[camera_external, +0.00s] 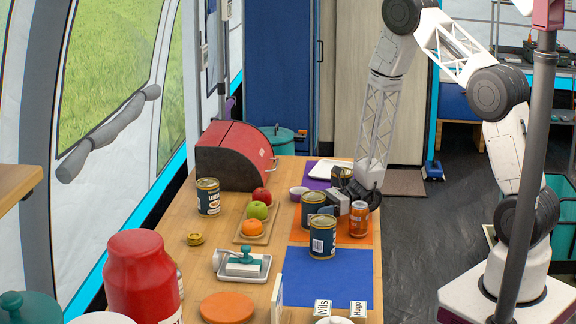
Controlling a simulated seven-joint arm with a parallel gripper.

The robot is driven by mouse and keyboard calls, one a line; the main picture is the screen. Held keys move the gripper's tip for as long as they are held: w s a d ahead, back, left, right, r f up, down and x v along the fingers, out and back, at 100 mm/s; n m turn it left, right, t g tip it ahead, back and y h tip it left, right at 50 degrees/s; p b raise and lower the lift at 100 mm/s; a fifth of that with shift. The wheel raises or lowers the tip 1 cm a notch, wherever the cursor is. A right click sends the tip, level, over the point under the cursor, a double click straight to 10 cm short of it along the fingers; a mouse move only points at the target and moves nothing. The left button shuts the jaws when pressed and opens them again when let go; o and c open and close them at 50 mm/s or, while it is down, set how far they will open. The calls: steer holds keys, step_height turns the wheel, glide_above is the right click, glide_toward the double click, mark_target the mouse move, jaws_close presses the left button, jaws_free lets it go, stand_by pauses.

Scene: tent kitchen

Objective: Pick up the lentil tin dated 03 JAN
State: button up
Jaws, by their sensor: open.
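Several dark teal tins with gold rims stand on the table. One tin (208,198) is at the left by the bread box; its label shows large pale letters. Another tin (322,240) stands nearest the camera, with a barcode showing, at the orange and blue mats' border. A third tin (311,203) is just behind it, and one more (341,175) is farther back, partly hidden by my arm. No date is readable, so I cannot tell which is 03 JAN. My gripper (333,208) is low among the right-hand tins, open, its fingers partly hidden; contact cannot be told.
A board with fruit (259,228), a metal tray (242,267) and a red bread box (236,156) lie left. Name cards (358,309) stand in front. The blue mat (328,278) is mostly clear.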

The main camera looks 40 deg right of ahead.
steer(key=shift+w+a, duration=0.1)
steer(key=shift+a, duration=0.3)
steer(key=shift+c, duration=0.5)
steer(key=c, duration=1)
steer(key=shift+c, duration=0.2)
steer(key=shift+r, duration=0.15)
steer(key=shift+r, duration=4.9)
